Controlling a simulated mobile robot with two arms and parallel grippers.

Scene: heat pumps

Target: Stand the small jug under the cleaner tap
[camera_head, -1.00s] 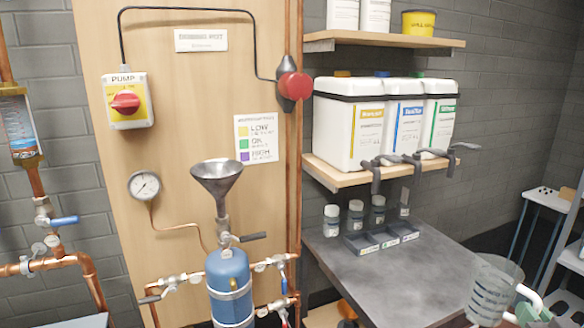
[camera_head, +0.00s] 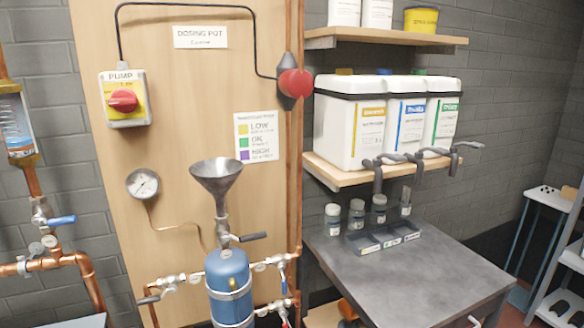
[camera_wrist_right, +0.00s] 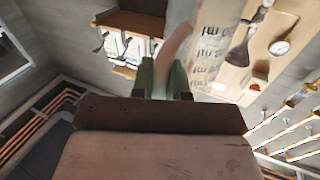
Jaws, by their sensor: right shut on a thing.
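The label words are too small to tell which is the cleaner. In the right wrist view, my right gripper (camera_wrist_right: 163,78) has its green fingers shut on the pale handle of the small jug. The jug's clear wall with scale marks (camera_wrist_right: 208,55) shows beside the fingers. In the head view the jug's body is out of sight. My left gripper is not in view.
Below the taps is a grey worktop (camera_head: 415,275); its front and middle are bare. A dark divided tray (camera_head: 382,239) and several small bottles (camera_head: 358,214) stand at its back left. A blue dosing pot with a funnel (camera_head: 217,180) stands left of the worktop.

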